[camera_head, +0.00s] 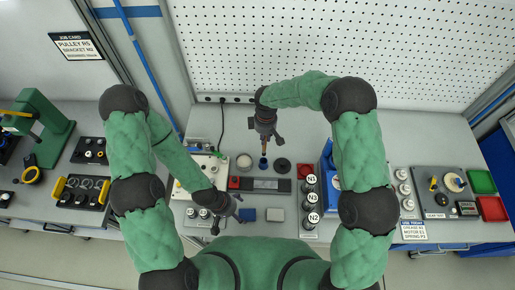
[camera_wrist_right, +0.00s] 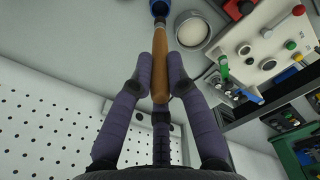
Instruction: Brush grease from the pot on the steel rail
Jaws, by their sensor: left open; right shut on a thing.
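My right gripper (camera_head: 264,143) is shut on the wooden handle of a brush (camera_wrist_right: 160,75), which points down to the bench. The brush's lower end meets a small blue cup (camera_head: 263,163), also at the top edge of the right wrist view (camera_wrist_right: 160,8); its bristles are hidden. A round pot with a pale filling (camera_head: 244,161) stands open just left of the cup, and shows beside the brush in the wrist view (camera_wrist_right: 192,31). The steel rail (camera_head: 266,184) lies on a dark base in front of them. My left gripper (camera_head: 238,207) is open and empty, low over the bench front.
A dark disc (camera_head: 282,165) lies right of the blue cup. Blue (camera_head: 247,214) and white (camera_head: 275,214) blocks lie in front. Canisters (camera_head: 311,198) and a blue bin (camera_head: 327,165) stand right; a control panel is left.

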